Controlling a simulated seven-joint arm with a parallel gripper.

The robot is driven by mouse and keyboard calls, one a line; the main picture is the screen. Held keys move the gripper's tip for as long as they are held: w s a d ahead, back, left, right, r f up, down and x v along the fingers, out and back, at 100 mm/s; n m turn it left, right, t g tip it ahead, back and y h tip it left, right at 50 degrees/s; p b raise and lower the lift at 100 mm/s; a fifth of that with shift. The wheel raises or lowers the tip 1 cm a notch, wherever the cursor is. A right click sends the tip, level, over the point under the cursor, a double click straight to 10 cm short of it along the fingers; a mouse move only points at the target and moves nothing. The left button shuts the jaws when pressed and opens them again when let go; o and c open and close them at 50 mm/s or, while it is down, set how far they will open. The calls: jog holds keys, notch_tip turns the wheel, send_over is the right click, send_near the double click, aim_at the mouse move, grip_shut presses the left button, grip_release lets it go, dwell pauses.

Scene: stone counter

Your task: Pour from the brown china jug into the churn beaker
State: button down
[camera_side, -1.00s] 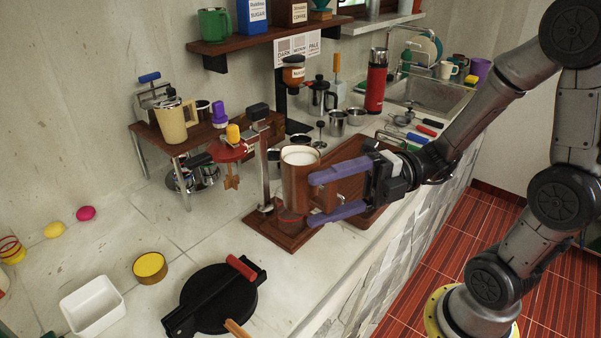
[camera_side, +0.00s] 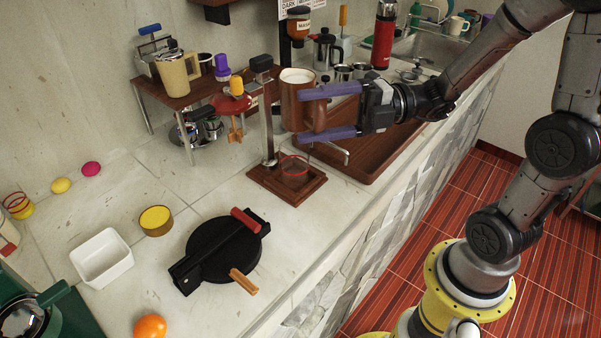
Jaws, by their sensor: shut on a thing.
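The brown china jug (camera_side: 291,107) holds white liquid near its top and is roughly upright. My gripper (camera_side: 302,116) has its purple fingers shut on the jug on its handle side; the exact contact is hard to see. The jug is in the air above the churn beaker (camera_side: 294,167), a clear vessel with a red ring near its top. The beaker stands on the wooden base (camera_side: 287,190) of the churn stand, beside its metal post (camera_side: 267,130). The red wheel (camera_side: 231,104) and a wooden paddle (camera_side: 236,134) hang to the post's left. No liquid is seen falling.
A wooden tray (camera_side: 372,150) lies right of the churn base. A small rack (camera_side: 187,100) with a cream jug (camera_side: 173,72) stands at left. A black waffle iron (camera_side: 223,248), white dish (camera_side: 101,258) and yellow-topped pot (camera_side: 156,220) are in front. The counter edge is close at right.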

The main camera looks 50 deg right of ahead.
jog(key=w+d+f+m+t+h, duration=0.7)
jog(key=w+d+f, duration=0.7)
jog(key=d, duration=0.3)
jog(key=shift+f+m+h, duration=0.25)
jog(key=shift+m+h, duration=0.25)
jog(key=shift+h, duration=0.9)
jog(key=shift+r, duration=0.2)
